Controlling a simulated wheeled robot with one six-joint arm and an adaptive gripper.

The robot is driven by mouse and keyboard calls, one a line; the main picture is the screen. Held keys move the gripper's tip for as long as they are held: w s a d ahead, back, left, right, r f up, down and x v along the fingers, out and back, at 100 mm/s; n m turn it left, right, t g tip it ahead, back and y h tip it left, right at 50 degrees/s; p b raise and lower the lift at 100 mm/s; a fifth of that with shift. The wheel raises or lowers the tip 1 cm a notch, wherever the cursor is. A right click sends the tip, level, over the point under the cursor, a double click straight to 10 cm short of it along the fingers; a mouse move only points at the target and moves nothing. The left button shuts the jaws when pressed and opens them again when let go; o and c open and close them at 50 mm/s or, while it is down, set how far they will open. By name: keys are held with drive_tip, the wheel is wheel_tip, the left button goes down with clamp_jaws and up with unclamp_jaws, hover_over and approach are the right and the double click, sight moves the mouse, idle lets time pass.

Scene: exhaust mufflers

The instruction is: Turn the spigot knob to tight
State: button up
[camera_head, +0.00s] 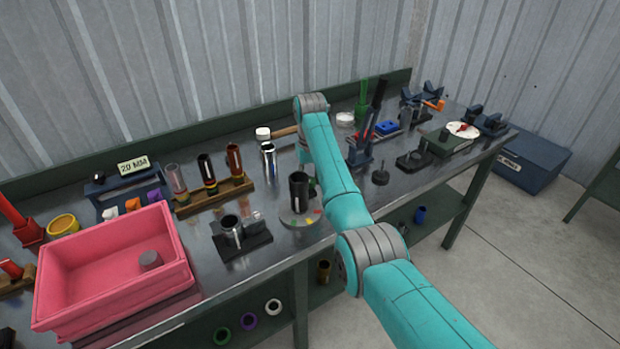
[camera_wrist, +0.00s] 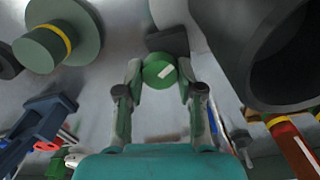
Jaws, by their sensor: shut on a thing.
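In the wrist view, a round green knob (camera_wrist: 153,74) with a short white bar on its face sits between the fingertips of my gripper (camera_wrist: 160,82). The bar slants up to the right. The two fingers are shut on the knob's sides. A dark block (camera_wrist: 168,41) is just behind the knob. In the head view, my arm reaches over the workbench (camera_head: 285,262), and I cannot make out the knob or the fingers. No tight mark is legible.
In the wrist view, a large dark tube (camera_wrist: 235,60) is close on the right, and a green stepped part (camera_wrist: 75,25) is at upper left. In the head view, a pink bin (camera_head: 75,270), a dark upright cylinder (camera_head: 298,190) and a tube rack (camera_head: 215,195) stand left of my arm.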

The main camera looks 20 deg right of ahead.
sight(311, 179)
drive_tip(key=m, duration=0.6)
idle(0.6)
drive_tip(key=o, duration=1.2)
drive_tip(key=shift+c, duration=0.2)
drive_tip(key=shift+r, duration=3.7)
drive_tip(key=shift+d, duration=0.1)
